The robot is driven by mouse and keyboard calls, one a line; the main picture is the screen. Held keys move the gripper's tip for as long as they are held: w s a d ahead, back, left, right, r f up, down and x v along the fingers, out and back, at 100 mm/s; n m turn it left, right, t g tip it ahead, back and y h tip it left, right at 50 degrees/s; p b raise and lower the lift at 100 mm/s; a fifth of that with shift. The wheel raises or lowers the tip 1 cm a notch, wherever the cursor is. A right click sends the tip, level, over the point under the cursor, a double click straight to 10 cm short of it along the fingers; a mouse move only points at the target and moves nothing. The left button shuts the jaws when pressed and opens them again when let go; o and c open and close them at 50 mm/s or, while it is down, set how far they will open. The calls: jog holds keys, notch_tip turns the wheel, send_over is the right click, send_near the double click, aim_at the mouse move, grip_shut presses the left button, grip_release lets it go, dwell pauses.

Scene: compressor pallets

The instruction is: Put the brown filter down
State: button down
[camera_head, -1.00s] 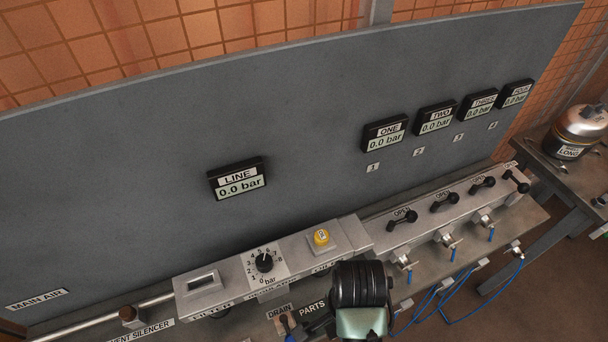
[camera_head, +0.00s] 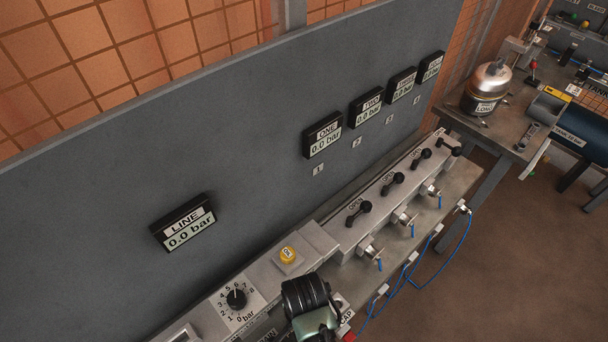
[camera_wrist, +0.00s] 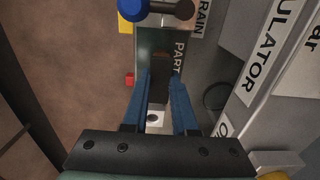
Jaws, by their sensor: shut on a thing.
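My gripper (camera_wrist: 161,82) shows in the wrist view, with its two blue fingers closed in on a dark brown shape between them, which I take as the brown filter (camera_wrist: 161,88). Its outline is hard to make out against the dark surface behind. In the head view my dark wrist (camera_head: 308,295) is at the bottom, over the front edge of the bench; the fingers and the filter are hidden there. Beyond the fingertips is a surface with a partly covered PARTS label (camera_wrist: 179,57).
A blue ball (camera_wrist: 133,8) and a brown cylinder (camera_wrist: 180,9) sit past the fingertips near the DRAIN label. The regulator box (camera_wrist: 262,75) stands close on the right. A valve manifold (camera_head: 385,190) with black levers and blue hoses runs along the bench. Open floor lies left in the wrist view.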

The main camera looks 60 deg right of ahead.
jog(key=shift+f, duration=0.6)
jog(key=c, duration=0.7)
grip_release()
jog(key=shift+f, duration=0.15)
notch_tip(320, 180, up, 12)
jog(key=shift+r, duration=0.2)
jog(key=shift+f, duration=0.1)
